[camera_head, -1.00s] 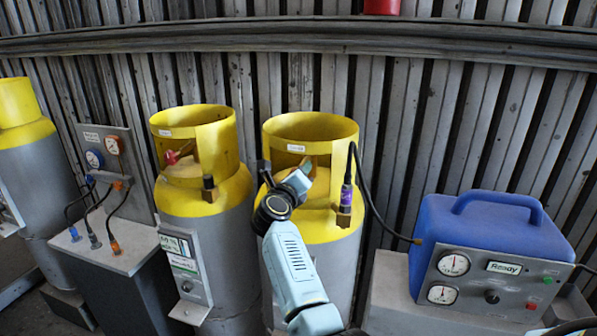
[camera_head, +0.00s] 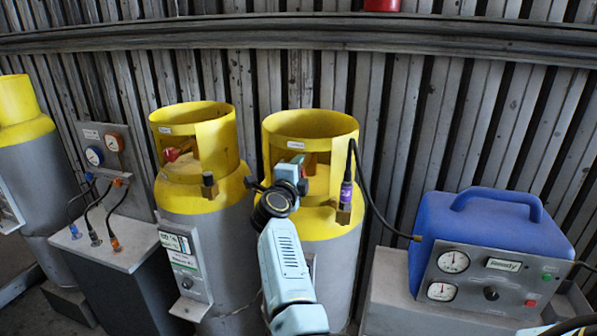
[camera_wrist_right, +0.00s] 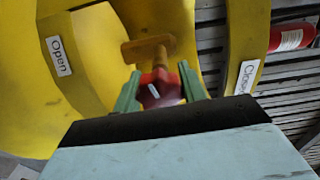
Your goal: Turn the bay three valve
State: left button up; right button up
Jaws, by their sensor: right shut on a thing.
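The valve handle (camera_wrist_right: 158,92) is a red knob on a brass stem, inside the yellow collar of a grey cylinder. In the right wrist view, the two green fingers of my right gripper (camera_wrist_right: 160,88) are on either side of it, shut on it. An "Open" label (camera_wrist_right: 60,56) is on the left of the collar and a "Closed" label (camera_wrist_right: 243,77) on the right. My left gripper is not in view.
A black hose with a purple-banded fitting (camera_head: 346,194) runs from this cylinder to a blue machine (camera_head: 485,235) marked "Ready". Another yellow-topped cylinder (camera_head: 197,184) stands close on the left, with a red handle (camera_head: 172,154). A gauge panel (camera_head: 105,152) is farther left.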

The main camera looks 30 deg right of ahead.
jog(key=shift+n, duration=0.5)
jog(key=o, duration=1)
jog(key=shift+c, duration=0.2)
